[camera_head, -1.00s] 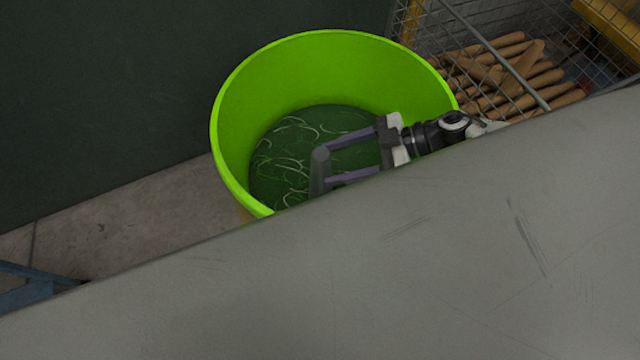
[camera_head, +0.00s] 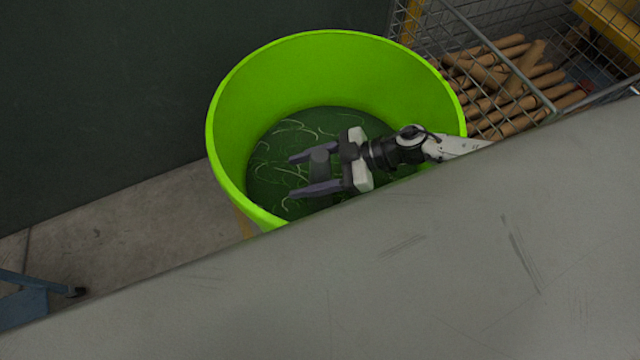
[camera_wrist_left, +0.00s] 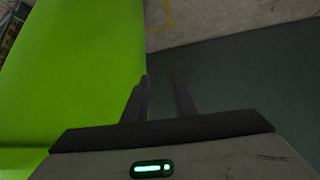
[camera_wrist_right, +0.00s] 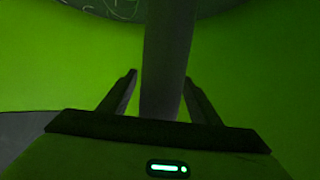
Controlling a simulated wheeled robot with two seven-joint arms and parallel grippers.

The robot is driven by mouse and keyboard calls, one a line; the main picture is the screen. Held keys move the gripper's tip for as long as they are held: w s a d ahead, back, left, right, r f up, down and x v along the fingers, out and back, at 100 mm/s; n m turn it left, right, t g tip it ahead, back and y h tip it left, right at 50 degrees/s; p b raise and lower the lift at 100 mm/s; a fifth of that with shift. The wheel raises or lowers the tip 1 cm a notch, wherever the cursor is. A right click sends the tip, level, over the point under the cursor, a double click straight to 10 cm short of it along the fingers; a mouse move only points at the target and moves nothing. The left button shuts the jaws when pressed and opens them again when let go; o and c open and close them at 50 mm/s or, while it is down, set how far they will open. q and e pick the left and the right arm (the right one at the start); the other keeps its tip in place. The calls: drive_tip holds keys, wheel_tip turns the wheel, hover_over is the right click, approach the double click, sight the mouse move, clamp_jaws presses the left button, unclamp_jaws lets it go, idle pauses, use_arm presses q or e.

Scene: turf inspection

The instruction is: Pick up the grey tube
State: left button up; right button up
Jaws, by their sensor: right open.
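The grey tube (camera_head: 320,160) stands inside the green bin (camera_head: 232,120). In the head view I look down on its end, and its lower part is hard to see against the dark floor of the bin. In the right wrist view the tube (camera_wrist_right: 167,60) runs lengthwise between the fingers. My right gripper (camera_head: 292,176) is open, with one finger on each side of the tube; a gap shows beside it. My left gripper (camera_wrist_left: 159,75) shows only in its wrist view, fingers apart and empty, beside the green bin wall.
A grey flat surface (camera_head: 400,270) fills the front and hides the near side of the bin. A wire cage (camera_head: 465,50) holding several brown rolls (camera_head: 520,90) stands at the right. Bare concrete floor (camera_head: 130,210) shows left of the bin. Pale strands lie on the bin's dark bottom.

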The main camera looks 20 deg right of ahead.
drive_tip(key=c, duration=1.4)
